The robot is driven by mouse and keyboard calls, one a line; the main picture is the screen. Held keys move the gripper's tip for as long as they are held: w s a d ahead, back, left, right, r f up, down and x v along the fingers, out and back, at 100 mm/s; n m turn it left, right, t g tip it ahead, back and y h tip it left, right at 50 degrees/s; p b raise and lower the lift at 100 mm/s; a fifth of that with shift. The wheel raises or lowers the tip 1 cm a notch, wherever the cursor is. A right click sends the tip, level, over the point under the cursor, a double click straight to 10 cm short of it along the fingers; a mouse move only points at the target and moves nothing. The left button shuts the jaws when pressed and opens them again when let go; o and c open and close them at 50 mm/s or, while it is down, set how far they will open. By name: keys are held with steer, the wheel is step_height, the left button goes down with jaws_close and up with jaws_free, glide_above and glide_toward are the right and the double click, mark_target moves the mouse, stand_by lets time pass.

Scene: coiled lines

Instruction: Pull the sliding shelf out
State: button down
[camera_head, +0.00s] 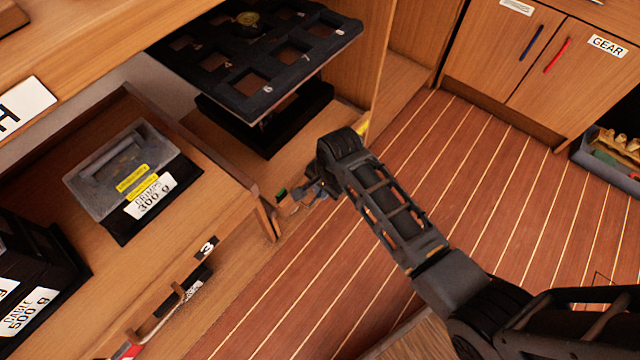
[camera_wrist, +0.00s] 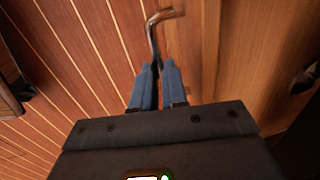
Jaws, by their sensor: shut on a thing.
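The wooden shelf (camera_head: 215,185) with raised sides juts out at the left in the head view. It carries a grey lidded box in a black tray. My gripper (camera_head: 290,196) is low, beside the shelf's right front corner. In the wrist view its two blue fingers (camera_wrist: 158,68) are closed together on a thin bent metal handle (camera_wrist: 154,32). The handle's bent end shows beyond the fingertips, in front of wooden boards. In the head view the handle is too small to make out, and I cannot tell where it joins the shelf.
A black numbered panel (camera_head: 262,58) with square holes is above and behind my gripper. The grey box (camera_head: 110,180) and a black container (camera_head: 35,265) stand at the left. Striped floor (camera_head: 300,290) is open in front. Closed cupboard doors (camera_head: 560,75) are at the upper right.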

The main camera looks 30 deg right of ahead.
steer(key=s+d+p, duration=0.3)
steer(key=s+p, duration=0.2)
steer(key=s, duration=0.6)
steer(key=s+d+p, duration=0.4)
steer(key=s+p, duration=0.1)
steer(key=s, duration=0.6)
steer(key=s+d+p, duration=0.3)
steer(key=s+p, duration=0.2)
steer(key=s, duration=0.6)
steer(key=shift+d+p, duration=0.35)
steer(key=c, duration=1.6)
jaws_free()
steer(key=shift+c, duration=0.2)
steer(key=o, duration=0.5)
steer(key=r, duration=0.2)
steer(key=s+r+p, duration=0.1)
steer(key=r, duration=0.2)
steer(key=r+p, duration=0.1)
steer(key=r, duration=0.1)
steer(key=shift+s+d+r, duration=0.15)
steer(key=shift+d+r, duration=0.05)
steer(key=shift+r, duration=0.1)
